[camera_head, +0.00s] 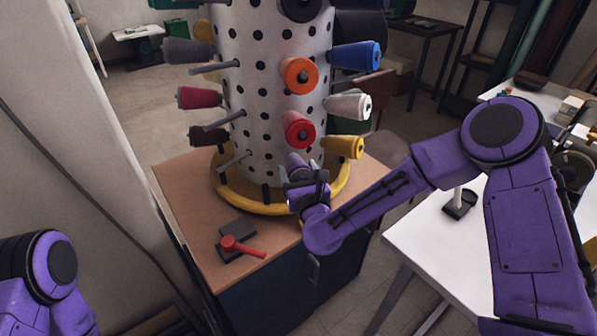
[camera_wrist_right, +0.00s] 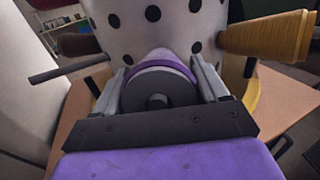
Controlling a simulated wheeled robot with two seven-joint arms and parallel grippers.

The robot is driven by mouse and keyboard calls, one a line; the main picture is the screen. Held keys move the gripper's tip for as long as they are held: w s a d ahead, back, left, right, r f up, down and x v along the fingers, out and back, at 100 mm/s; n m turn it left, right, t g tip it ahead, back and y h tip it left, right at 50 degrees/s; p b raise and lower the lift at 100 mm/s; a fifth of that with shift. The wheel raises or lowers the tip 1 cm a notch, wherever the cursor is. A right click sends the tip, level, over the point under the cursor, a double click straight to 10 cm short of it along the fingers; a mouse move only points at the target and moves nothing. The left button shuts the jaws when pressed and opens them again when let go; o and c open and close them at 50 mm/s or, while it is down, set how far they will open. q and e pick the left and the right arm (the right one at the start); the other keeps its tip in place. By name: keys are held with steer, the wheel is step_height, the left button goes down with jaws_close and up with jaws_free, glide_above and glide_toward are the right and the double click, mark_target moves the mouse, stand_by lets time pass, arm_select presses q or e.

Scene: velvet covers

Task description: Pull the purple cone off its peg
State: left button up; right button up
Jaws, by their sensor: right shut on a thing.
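The purple cone (camera_head: 295,160) sits low on the front of the white perforated drum (camera_head: 262,105), just below the red cone. In the right wrist view the purple cone (camera_wrist_right: 162,64) lies between the two fingers, with its dark round end toward me and its narrower end toward the drum. My right gripper (camera_head: 304,180) is shut on the cone. The fingers (camera_wrist_right: 165,82) touch it on both sides. The cone's peg is hidden, so I cannot tell how far the cone sits along it. My left gripper is not in view; only part of my left arm shows at lower left.
Other cones surround it: red (camera_head: 299,129), orange (camera_head: 299,75), yellow (camera_head: 343,146), white (camera_head: 348,104) and blue (camera_head: 355,56). A bare peg (camera_head: 235,161) sticks out to the left. A red-handled tool (camera_head: 241,246) lies on the wooden top (camera_head: 185,215). A white table (camera_head: 435,245) stands at right.

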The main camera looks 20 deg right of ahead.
steer(key=shift+s+r, duration=0.2)
steer(key=shift+s, duration=0.05)
steer(key=s+r+p, duration=0.2)
steer(key=s+p, duration=0.3)
steer(key=s, duration=0.9)
steer(key=shift+s+a+r+p, duration=0.2)
steer(key=shift+s+r+p, duration=0.1)
steer(key=shift+s, duration=0.1)
stand_by(0.5)
